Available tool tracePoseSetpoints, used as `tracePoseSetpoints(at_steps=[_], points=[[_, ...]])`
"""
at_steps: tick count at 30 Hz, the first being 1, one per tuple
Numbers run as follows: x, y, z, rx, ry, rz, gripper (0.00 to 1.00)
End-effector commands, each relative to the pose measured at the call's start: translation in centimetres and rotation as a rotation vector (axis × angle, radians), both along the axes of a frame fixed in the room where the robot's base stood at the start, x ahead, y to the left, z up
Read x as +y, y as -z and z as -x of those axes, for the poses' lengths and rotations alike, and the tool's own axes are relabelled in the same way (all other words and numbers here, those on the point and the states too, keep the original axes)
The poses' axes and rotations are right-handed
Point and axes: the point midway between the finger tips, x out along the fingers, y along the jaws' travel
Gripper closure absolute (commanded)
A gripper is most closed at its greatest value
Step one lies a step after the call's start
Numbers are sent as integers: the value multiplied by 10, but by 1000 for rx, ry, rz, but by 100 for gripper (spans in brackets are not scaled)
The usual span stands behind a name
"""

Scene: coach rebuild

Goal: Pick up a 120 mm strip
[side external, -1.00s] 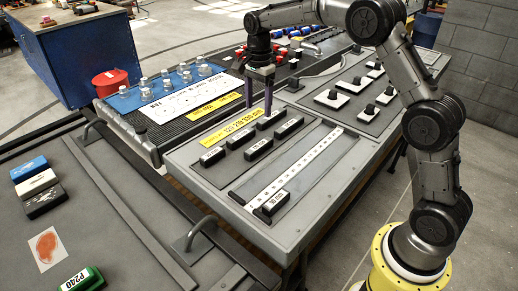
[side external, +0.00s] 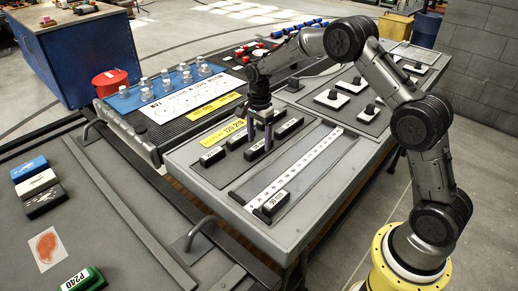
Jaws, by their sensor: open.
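Several short dark strips with white labels lie in the recessed panel of the grey bench; their lettering is too small to read. One strip (side external: 212,156) is at the left, another (side external: 289,128) at the right, and one (side external: 257,149) lies at my fingertips. I cannot tell which are 120 mm. My gripper (side external: 260,143) points down over the strips, its two purple fingers apart. The fingers overlap the middle strips in the picture, and I cannot tell whether they touch one. Nothing is visibly held.
A long white ruler (side external: 295,172) lies in a slot in front of the strips, with a dark labelled block (side external: 273,203) near its left end. A yellow sign (side external: 222,137) is behind the strips. White-based black knobs (side external: 332,98) stand to the right.

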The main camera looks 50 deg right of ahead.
Motion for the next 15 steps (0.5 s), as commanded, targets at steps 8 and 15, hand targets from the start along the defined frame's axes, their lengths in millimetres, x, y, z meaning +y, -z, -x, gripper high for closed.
tracePoseSetpoints(at_steps=[8,15], points=[[0,15,0,0,0,0,28],[0,14,0,0,0,0,49]])
